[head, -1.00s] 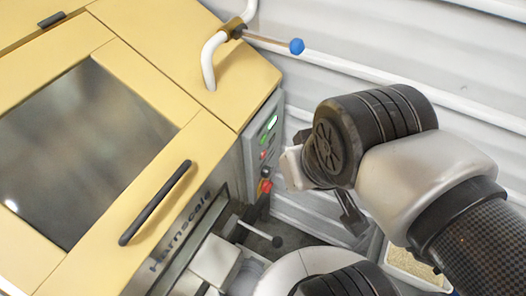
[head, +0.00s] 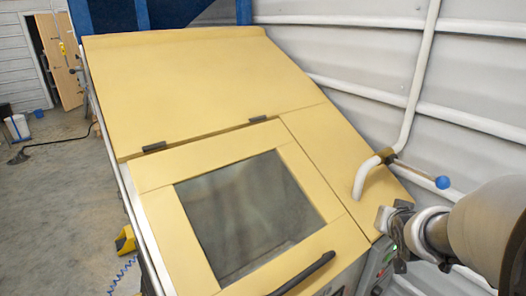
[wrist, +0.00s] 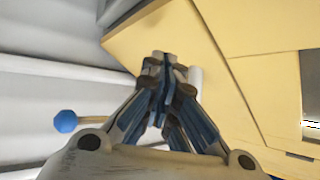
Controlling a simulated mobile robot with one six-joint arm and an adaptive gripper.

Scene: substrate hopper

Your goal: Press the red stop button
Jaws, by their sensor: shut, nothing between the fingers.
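The grey control panel (head: 376,268) shows only in part at the lower right of the head view, below the yellow machine's corner. I cannot make out the red stop button on it. The panel is not visible in the wrist view. My gripper (wrist: 164,68) is shut and empty in the wrist view, its fingertips together in front of the yellow housing. In the head view my wrist and gripper are at the right, just above the panel and beside the housing's right edge. They hide part of the panel. I cannot tell the gap to it.
The yellow hopper (head: 200,80) with a window and a dark handle (head: 303,274) fills the middle. A white pipe (head: 414,95) carries a lever with a blue ball (head: 442,182) close above my wrist; the ball also shows in the wrist view (wrist: 66,121). Open floor lies left.

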